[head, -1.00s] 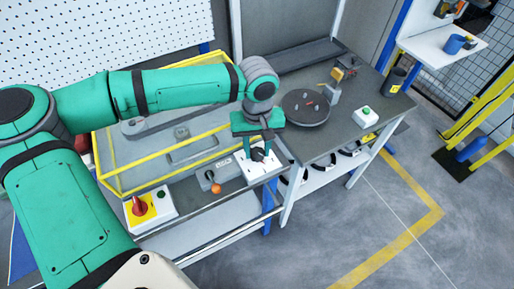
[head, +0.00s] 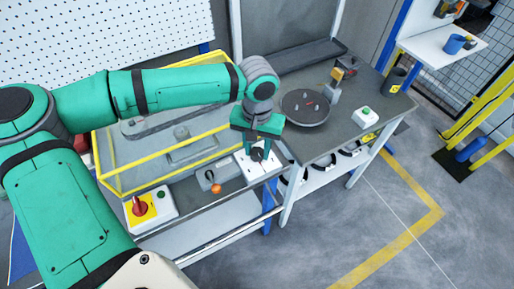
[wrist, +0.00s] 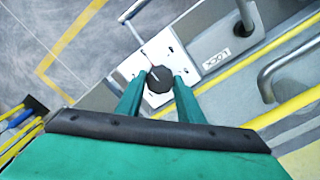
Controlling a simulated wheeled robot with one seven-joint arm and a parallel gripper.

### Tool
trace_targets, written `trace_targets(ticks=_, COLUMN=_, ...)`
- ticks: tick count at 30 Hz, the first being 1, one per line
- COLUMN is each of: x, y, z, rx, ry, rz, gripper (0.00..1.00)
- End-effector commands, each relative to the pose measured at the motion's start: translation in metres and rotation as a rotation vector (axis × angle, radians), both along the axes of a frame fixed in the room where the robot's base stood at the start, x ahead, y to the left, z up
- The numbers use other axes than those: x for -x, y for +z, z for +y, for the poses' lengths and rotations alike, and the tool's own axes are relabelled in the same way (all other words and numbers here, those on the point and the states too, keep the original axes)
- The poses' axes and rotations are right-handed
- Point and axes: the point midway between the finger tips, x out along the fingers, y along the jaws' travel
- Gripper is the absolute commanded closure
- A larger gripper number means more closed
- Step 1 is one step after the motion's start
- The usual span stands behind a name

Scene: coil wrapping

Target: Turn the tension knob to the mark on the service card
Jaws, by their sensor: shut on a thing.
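The black tension knob (wrist: 159,80) sits on a white panel (wrist: 134,66) with small dark marks. In the wrist view a thin light line runs up from the knob. My gripper (wrist: 158,84) is shut on the knob, with one green finger on each side of it. In the head view the knob (head: 257,155) shows just below my gripper (head: 258,147), on the white panel (head: 246,168) at the bench's front edge. I cannot make out a service card, and the panel's marks are too small to read.
A grey lever box (head: 212,177) with an orange ball stands left of the panel. Further left is a red switch on a yellow and white box (head: 163,212). A yellow-edged clear guard (head: 115,182) lies behind. A dark turntable (head: 305,108) and a green-button box (head: 365,117) are on the right.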

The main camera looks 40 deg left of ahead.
Motion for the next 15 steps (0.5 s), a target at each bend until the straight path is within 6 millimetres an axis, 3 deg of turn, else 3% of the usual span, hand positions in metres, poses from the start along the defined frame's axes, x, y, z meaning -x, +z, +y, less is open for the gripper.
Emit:
trace_targets(ticks=6, x=0.0004, y=0.0002, z=0.0, rx=-0.001, ry=0.001, rz=0.001, gripper=0.89)
trace_targets(ticks=7, x=0.0004, y=0.0002, z=0.0, rx=-0.001, ry=0.001, rz=0.001, gripper=0.61)
trace_targets(ticks=9, x=0.0004, y=0.0002, z=-0.0001, rx=-0.001, ry=0.001, rz=0.001, gripper=0.48)
trace_targets(ticks=15, x=0.0002, y=0.0001, z=0.0, rx=0.0, ry=0.001, rz=0.001, gripper=0.48)
